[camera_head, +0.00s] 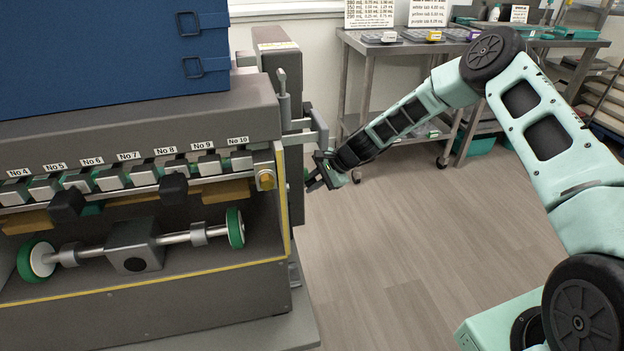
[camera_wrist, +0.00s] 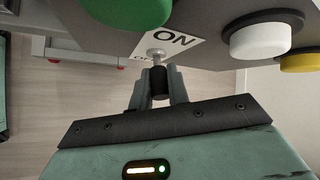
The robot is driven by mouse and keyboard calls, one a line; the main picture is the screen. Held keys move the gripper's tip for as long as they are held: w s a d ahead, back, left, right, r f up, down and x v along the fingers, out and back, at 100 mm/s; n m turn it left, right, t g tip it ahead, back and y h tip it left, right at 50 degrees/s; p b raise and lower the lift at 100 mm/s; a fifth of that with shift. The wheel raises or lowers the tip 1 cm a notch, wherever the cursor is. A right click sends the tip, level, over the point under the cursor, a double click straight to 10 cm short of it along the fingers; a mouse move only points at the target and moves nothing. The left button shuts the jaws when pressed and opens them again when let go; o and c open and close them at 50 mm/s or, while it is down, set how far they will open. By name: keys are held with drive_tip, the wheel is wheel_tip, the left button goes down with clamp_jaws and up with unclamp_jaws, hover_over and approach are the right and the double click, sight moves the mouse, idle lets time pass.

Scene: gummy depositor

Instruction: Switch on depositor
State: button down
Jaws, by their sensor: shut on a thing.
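The depositor (camera_head: 150,110) is a big grey machine with a blue hopper, filling the left of the head view. My gripper (camera_head: 318,180) reaches to its right side face. In the wrist view my gripper (camera_wrist: 160,80) is shut on a small switch lever (camera_wrist: 157,56), with the fingers on either side of its dark part. The lever's silvery base sits on a white label (camera_wrist: 170,42) reading "ON", with a second word partly hidden near the lever. The switch is hidden in the head view.
A green button (camera_wrist: 125,8), a white button (camera_wrist: 260,40) and a yellow button (camera_wrist: 300,62) stick out close to the lever. A steel table (camera_head: 375,48) with trays stands behind. The floor right of the depositor is clear.

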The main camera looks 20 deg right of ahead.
idle(0.4)
drive_tip(key=c, duration=1.6)
unclamp_jaws()
drive_tip(key=shift+r, duration=0.1)
drive_tip(key=p+v, duration=0.1)
drive_tip(key=v, duration=1.6)
drive_tip(key=shift+d+r, duration=0.1)
drive_tip(key=shift+d, duration=0.05)
